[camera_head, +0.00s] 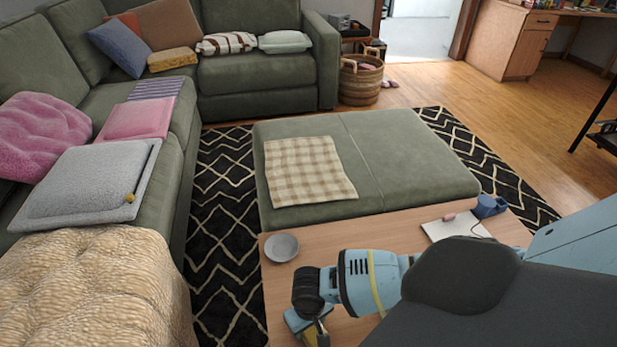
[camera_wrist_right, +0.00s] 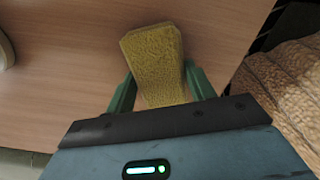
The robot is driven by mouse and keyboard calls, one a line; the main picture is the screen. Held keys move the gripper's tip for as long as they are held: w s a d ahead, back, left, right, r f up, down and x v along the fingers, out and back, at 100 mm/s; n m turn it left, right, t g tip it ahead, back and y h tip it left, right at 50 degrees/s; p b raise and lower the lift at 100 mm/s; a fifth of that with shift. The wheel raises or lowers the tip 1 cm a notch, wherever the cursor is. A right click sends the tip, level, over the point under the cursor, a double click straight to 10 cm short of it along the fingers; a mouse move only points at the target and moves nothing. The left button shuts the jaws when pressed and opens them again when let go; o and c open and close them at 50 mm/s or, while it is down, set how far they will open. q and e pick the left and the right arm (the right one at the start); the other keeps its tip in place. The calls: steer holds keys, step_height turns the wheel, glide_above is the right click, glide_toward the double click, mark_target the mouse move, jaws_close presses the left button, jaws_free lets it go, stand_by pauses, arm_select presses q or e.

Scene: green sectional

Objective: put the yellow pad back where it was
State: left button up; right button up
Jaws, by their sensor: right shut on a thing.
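A yellow textured pad (camera_wrist_right: 155,62) sits between the green fingers of my right gripper (camera_wrist_right: 160,88) in the wrist view. The gripper is shut on it, and the pad's far end sticks out past the fingers. In the head view my right gripper (camera_head: 309,332) is low over the near left part of the wooden table (camera_head: 345,238), mostly hidden by my own wrist. The pad is hardly visible there. I cannot tell whether it touches the tabletop. My left gripper is not in view.
A grey bowl (camera_head: 281,247) stands at the table's left edge. A white sheet (camera_head: 440,231), a small pink thing (camera_head: 449,217) and a blue object (camera_head: 488,206) are at the right. A green ottoman (camera_head: 405,160) lies behind. A tan textured seat (camera_head: 90,290) is at left.

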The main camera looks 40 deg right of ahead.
steer(key=shift+f, duration=0.1)
steer(key=o, duration=0.9)
step_height(320, 180, up, 12)
steer(key=p, duration=0.3)
steer(key=shift+p, duration=0.3)
